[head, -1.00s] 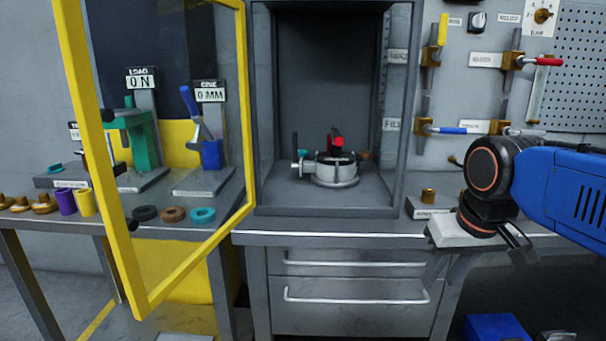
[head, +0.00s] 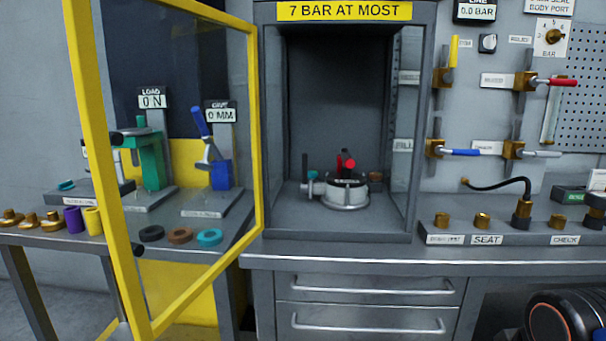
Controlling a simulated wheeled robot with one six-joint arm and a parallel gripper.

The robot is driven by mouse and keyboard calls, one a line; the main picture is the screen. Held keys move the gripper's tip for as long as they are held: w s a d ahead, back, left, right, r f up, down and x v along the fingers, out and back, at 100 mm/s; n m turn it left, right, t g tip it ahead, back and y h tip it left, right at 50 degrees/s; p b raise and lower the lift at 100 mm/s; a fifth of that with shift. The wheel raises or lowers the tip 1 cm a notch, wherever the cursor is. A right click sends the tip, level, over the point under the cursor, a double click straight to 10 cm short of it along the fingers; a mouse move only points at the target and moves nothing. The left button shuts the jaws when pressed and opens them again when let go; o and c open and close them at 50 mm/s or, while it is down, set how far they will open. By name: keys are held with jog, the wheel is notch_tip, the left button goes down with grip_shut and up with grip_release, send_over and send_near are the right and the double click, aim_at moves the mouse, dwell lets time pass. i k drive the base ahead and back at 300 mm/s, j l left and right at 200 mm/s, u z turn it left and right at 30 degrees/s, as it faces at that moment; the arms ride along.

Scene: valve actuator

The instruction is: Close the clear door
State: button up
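The clear door (head: 187,170) is a see-through panel in a yellow frame (head: 257,130). It stands wide open in the head view, swung out toward me from the left side of a grey cabinet (head: 427,120). A small dark knob (head: 137,250) shows on the door's near edge. The cabinet's front opening is uncovered, and a round metal valve body (head: 345,192) with a red part sits on its floor. Only a dark rounded joint of my arm (head: 560,318) shows at the bottom right. My gripper is out of view.
A bench with drawers (head: 370,288) runs below the cabinet. Behind the door, a green press (head: 150,160) and a blue lever tool (head: 220,170) stand on the left bench, with coloured rings in front. A block with brass fittings (head: 480,222) and a black hose is at right.

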aim_at(98, 141)
jog(key=j, duration=1.05)
jog(key=k+j, duration=0.1)
jog(key=j, duration=0.95)
jog(key=z, duration=0.05)
